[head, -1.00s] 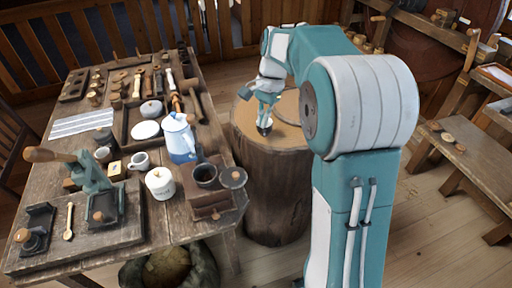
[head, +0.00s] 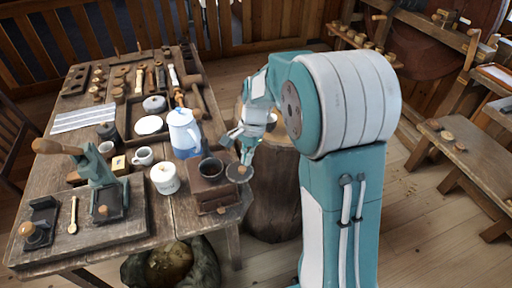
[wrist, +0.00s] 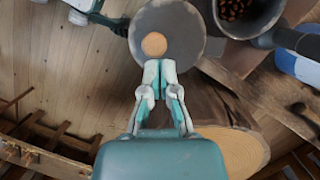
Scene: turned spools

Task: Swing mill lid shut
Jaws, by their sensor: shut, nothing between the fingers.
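The mill (head: 212,194) is a brown wooden box at the table's right front corner. Its dark round hopper (head: 210,168) is uncovered, and the wrist view shows brown beans in the hopper (wrist: 237,9). The grey round lid (head: 238,176) is swung open, out to the right of the hopper. The wrist view shows the lid (wrist: 180,25) with a round wooden knob (wrist: 154,44). My gripper (head: 246,158) is shut and empty over the lid. In the wrist view its fingertips (wrist: 160,68) are right by the knob; I cannot tell whether they touch.
A blue and white coffee pot (head: 184,134) stands behind the mill, and a white canister (head: 165,178) stands to its left. A tree stump (head: 272,190) stands right of the table. A sack (head: 172,264) is on the floor below the table's front edge.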

